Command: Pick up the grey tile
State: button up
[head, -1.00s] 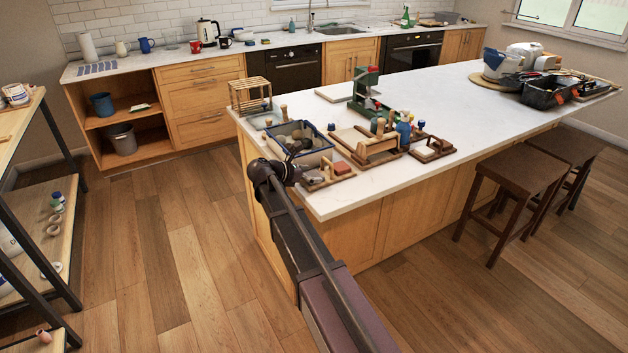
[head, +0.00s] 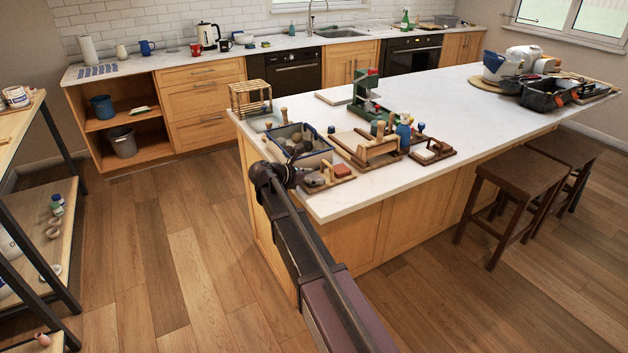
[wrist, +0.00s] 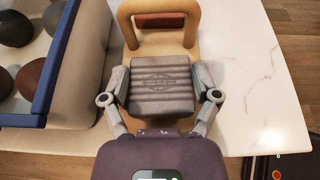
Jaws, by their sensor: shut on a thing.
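In the head view my gripper (head: 298,181) is low at the near corner of the island, and the tile is hard to make out there.
A blue-rimmed basin (wrist: 49,85) holding dark round lumps stands close on the left. A reddish block (wrist: 158,20) lies under a wooden arch just beyond the tile. Wooden tool stands (head: 372,150) are further right. The white countertop (wrist: 255,80) right of the tray is clear.

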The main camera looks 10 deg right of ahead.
aim_at(314, 177)
jog(key=shift+r, duration=0.2)
notch_tip(314, 177, up, 10)
jog(key=p, duration=1)
jog(key=shift+f, duration=0.25)
dwell(0.4)
